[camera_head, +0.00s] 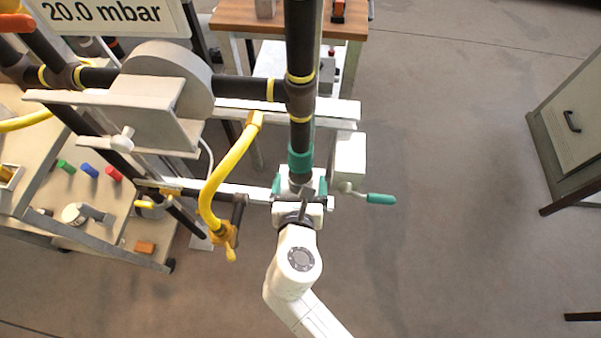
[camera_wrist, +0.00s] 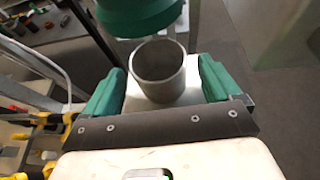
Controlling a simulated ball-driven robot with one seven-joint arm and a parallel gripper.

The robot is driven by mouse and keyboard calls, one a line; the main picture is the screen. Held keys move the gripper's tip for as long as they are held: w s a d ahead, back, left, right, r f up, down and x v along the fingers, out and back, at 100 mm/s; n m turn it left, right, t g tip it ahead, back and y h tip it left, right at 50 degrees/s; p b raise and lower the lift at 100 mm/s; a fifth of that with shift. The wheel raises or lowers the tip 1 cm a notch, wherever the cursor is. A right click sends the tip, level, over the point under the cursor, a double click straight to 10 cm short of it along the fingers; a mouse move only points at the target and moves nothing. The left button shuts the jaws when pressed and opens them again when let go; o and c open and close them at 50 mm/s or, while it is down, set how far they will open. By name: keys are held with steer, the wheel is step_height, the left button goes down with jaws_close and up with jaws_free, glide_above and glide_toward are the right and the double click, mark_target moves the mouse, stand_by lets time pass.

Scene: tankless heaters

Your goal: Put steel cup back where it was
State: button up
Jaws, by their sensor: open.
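The steel cup (camera_wrist: 158,82) is a grey, open-topped cylinder in the wrist view. It stands upright between the two green fingers of my gripper (camera_wrist: 160,86). The gripper is open, with a finger on each side of the cup; small gaps appear to show beside it. In the head view my gripper (camera_head: 299,184) is just below the green lower end of a dark vertical pipe (camera_head: 300,160). The cup is mostly hidden there by the pipe and gripper. The green pipe end also shows just above the cup in the wrist view (camera_wrist: 140,15).
A white box with a green-handled lever (camera_head: 380,198) is close to the right of my gripper. A yellow hose (camera_head: 222,175) hangs to its left. A workbench (camera_head: 110,238) with coloured parts stands at the left. Open floor (camera_head: 450,200) lies to the right, before a grey cabinet (camera_head: 575,125).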

steer(key=v, duration=0.8)
steer(key=shift+s+p, duration=0.35)
steer(key=shift+p, duration=0.1)
steer(key=shift+d+r, duration=0.1)
steer(key=shift+r, duration=0.05)
steer(key=s+d+f+m+g+h, duration=0.1)
steer(key=d+f+m+g+h, duration=0.15)
steer(key=d+m, duration=0.75)
steer(key=s+d+f+m+g+h, duration=0.1)
steer(key=d+f+m+g+h, duration=0.2)
steer(key=d+m, duration=0.65)
steer(key=s+d+m+g+y, duration=0.2)
steer(key=s+d+m, duration=0.3)
steer(key=m, duration=0.3)
steer(key=s+d+f+m+g+y, duration=0.1)
steer(key=s+d+m+g+y, duration=0.1)
steer(key=s+d+m+g, duration=0.3)
steer(key=s+m, duration=0.3)
steer(key=m, duration=0.1)
steer(key=shift+s+d+f, duration=0.2)
steer(key=shift+f, duration=0.05)
steer(key=shift+m+y, duration=0.25)
